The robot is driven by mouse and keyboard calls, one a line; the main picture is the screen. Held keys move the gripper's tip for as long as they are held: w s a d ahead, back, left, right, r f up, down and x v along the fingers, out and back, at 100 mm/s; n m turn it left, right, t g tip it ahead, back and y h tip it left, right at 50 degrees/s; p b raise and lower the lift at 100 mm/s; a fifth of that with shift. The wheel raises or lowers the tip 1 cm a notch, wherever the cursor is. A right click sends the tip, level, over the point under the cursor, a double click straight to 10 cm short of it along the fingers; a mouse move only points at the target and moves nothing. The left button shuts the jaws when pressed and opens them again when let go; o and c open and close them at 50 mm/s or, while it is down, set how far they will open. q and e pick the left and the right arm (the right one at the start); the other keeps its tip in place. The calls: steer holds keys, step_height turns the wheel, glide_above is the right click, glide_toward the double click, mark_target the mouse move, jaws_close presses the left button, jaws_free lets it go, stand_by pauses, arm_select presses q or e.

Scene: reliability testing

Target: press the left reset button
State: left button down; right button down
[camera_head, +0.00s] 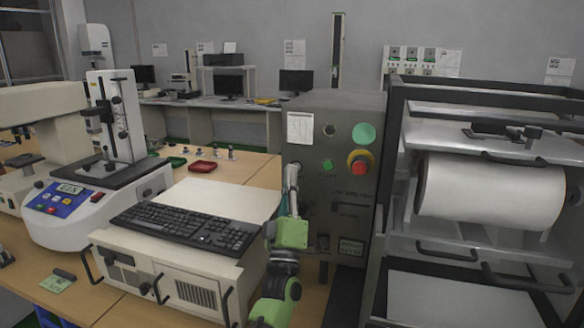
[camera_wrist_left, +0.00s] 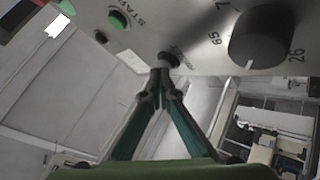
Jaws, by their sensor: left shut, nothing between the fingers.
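A dark grey control panel (camera_head: 312,215) stands in the middle of the head view. In the left wrist view a small dark round button (camera_wrist_left: 167,60) sits on the panel, its label partly hidden and unreadable. My left gripper (camera_head: 293,170) is at the panel's left side, fingers pointing up. It also shows in the left wrist view (camera_wrist_left: 160,72), fingers together and empty, tips at or just short of the dark button; I cannot tell whether they touch. In the head view that button is hidden behind the gripper. My right gripper is not in view.
A green START button (camera_wrist_left: 117,18) and a black numbered knob (camera_wrist_left: 262,38) flank the dark button. A red emergency stop (camera_head: 360,165) is on the panel. A keyboard (camera_head: 185,226) lies left of the arm; a rack with a white roll (camera_head: 490,190) stands right.

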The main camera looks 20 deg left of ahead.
arm_select(q)
steer(key=shift+s+d+f, duration=0.2)
steer(key=shift+s+d, duration=0.2)
steer(key=shift+d, duration=0.05)
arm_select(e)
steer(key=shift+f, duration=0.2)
arm_select(q)
steer(key=shift+p, duration=0.3)
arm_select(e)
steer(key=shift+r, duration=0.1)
